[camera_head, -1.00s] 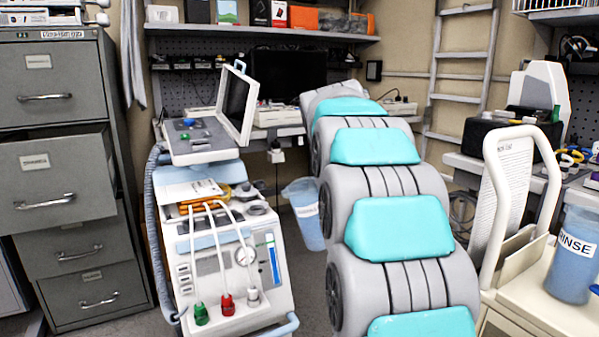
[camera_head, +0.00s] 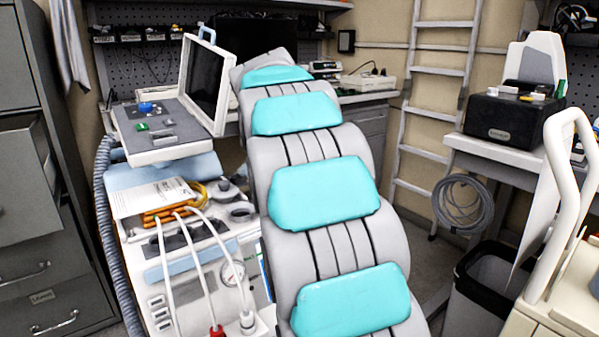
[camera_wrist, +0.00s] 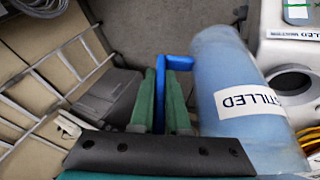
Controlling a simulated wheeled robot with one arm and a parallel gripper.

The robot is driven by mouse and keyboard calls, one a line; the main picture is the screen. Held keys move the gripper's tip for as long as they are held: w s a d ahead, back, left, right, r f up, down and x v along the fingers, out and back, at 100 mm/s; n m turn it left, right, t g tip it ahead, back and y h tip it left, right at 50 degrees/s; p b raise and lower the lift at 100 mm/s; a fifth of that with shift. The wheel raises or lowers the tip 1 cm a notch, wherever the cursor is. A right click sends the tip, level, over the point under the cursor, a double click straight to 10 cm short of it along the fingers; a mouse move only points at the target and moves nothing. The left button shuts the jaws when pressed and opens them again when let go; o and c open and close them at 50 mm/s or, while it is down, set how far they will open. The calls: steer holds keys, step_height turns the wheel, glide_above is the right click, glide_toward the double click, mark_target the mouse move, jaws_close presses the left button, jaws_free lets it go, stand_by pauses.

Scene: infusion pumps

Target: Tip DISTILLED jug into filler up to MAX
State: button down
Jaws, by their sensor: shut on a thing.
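My gripper (camera_wrist: 163,88) has green fingers and is shut on the blue handle of the DISTILLED jug (camera_wrist: 222,70) in the wrist view. The jug is translucent blue, with a white label reading "TILLED" in part. A pale panel with a round dark opening (camera_wrist: 291,84) is beside the jug at the right; I cannot tell if this is the filler. In the head view a white machine (camera_head: 165,268) with a round grey port (camera_head: 242,212) stands left of my arm. The gripper, the jug and any MAX mark are not visible there.
Grey filing cabinets (camera_head: 40,270) stand at the left, one drawer pulled out. A raised screen (camera_head: 207,85) tops the machine. A ladder (camera_head: 437,95) leans on the back wall. A dark bin (camera_head: 490,290) and a pale cart (camera_head: 575,290) are at the right.

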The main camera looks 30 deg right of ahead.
steer(key=shift+d+f+h+b, duration=0.1)
steer(key=shift+f+h+b, duration=0.3)
steer(key=shift+h, duration=0.1)
steer(key=shift+h+b, duration=0.4)
steer(key=shift+h, duration=0.2)
steer(key=shift+a+r+n+g+h+b, duration=0.25)
steer(key=shift+r+n+g+h+b, duration=0.25)
steer(key=shift+h, duration=0.6)
steer(key=shift+w+a+r+h, duration=0.1)
steer(key=shift+a+r+h, duration=0.15)
steer(key=shift+r+h, duration=0.55)
stand_by(0.3)
steer(key=shift+w+a+r+n+h, duration=0.1)
steer(key=shift+a+r+n+h, duration=0.2)
steer(key=shift+r, duration=0.4)
steer(key=shift+w+a+r+n+h, duration=0.1)
steer(key=shift+a+r+h, duration=0.2)
steer(key=shift+r+h, duration=0.3)
stand_by(0.6)
steer(key=shift+r, duration=0.15)
